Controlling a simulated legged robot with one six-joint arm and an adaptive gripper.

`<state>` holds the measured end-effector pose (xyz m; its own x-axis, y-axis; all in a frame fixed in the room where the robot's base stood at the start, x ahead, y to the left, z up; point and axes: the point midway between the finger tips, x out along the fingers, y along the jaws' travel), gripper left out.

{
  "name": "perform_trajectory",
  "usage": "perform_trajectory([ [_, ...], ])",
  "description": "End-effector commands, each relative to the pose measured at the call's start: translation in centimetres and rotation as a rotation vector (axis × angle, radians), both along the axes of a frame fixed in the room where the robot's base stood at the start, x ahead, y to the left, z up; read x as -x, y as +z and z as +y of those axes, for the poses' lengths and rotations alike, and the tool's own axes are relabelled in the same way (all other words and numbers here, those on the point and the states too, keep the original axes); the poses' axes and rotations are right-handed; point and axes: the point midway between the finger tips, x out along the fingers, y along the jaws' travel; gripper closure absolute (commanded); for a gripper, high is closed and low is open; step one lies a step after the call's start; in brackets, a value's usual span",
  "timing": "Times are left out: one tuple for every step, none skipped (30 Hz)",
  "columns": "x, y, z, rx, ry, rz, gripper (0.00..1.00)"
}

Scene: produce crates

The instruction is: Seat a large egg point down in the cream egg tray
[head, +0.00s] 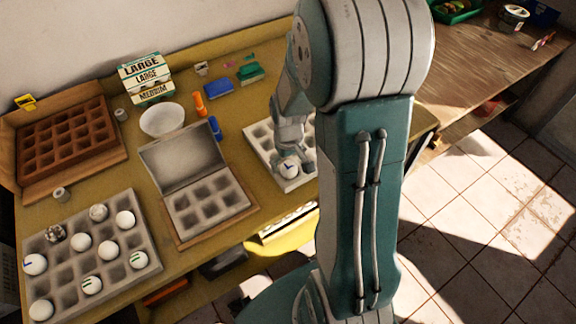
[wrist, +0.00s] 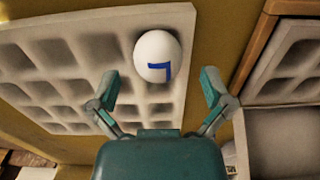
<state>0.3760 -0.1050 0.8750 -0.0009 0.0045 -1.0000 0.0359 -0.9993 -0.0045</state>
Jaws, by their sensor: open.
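A white egg with a blue L-shaped mark (head: 289,168) sits in a near-edge cup of the pale egg tray (head: 304,180), partly hidden by my arm. In the wrist view the same egg (wrist: 158,52) stands in a corner cup of the tray (wrist: 110,17), its marked side facing me; its lower end is hidden, so I cannot tell which end is down. The tray's other visible cups are empty. My gripper (wrist: 161,88) is open, its fingers apart and empty, with the egg beyond them and no contact visible. In the head view my gripper (head: 289,148) is just above the egg.
A lidded carton (head: 184,160) stands left of the pale tray, its cups empty. A grey tray (head: 150,272) at front left holds several eggs, some marked blue or green. A brown tray (head: 108,150), white bowl (head: 162,119), LARGE/MEDIUM sign (head: 145,76) and small bottles stand behind.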

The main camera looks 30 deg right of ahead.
Motion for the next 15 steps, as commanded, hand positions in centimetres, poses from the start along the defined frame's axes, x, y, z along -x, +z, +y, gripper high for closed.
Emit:
perform_trajectory([
  [-0.1, 1.1, 0.0, 0.002, 0.000, -0.006, 0.00],
  [-0.1, 1.8, 0.0, 0.003, 0.000, -0.007, 0.00],
  [-0.1, 2.7, 0.0, 0.002, 0.000, -0.006, 0.00],
  [-0.1, 3.3, 0.0, 0.003, 0.000, -0.007, 0.00],
  [-0.1, 4.0, 0.0, 0.003, 0.000, -0.007, 0.00],
  [-0.1, 4.8, 0.0, 0.003, 0.000, -0.007, 0.00],
  [-0.2, 5.4, 0.0, 0.003, 0.000, -0.006, 0.00],
  [-0.1, 6.0, 0.0, 0.002, 0.000, -0.006, 0.00],
  [-0.1, 6.8, 0.0, 0.002, 0.000, -0.005, 0.00],
  [-0.1, 7.3, 0.0, 0.002, 0.000, -0.005, 0.00],
  [-0.1, 7.8, 0.0, 0.002, 0.000, -0.004, 0.00],
  [-0.1, 8.3, 0.0, 0.002, 0.000, -0.004, 0.00],
  [-0.1, 8.6, 0.0, 0.001, 0.000, -0.002, 0.00],
  [-0.1, 9.0, 0.0, 0.001, 0.000, -0.002, 0.00],
  [-0.1, 9.3, 0.0, 0.001, 0.000, -0.002, 0.00],
])
